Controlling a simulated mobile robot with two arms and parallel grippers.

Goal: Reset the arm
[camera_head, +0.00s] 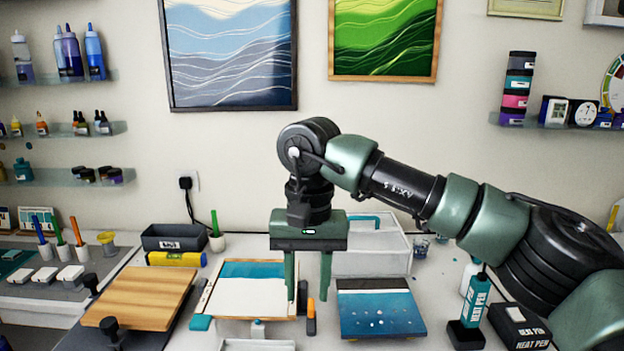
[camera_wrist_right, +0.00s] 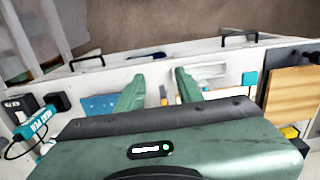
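My right gripper (camera_head: 308,277) hangs pointing down above the worktable, between the white-and-teal panel and the blue speckled panel. Its two green fingers are apart and nothing shows between them. In the right wrist view the open fingers (camera_wrist_right: 160,88) also show with a gap between them. My right arm reaches in from the right side of the head view. My left gripper is not in view.
A wooden board (camera_head: 145,296) lies at left, a white-and-teal panel (camera_head: 245,297) in the middle, a blue speckled panel (camera_head: 378,312) right of it. An orange-and-grey tool (camera_head: 311,316) stands between panels. A heat pen (camera_head: 470,308) and its box (camera_head: 519,327) are at right.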

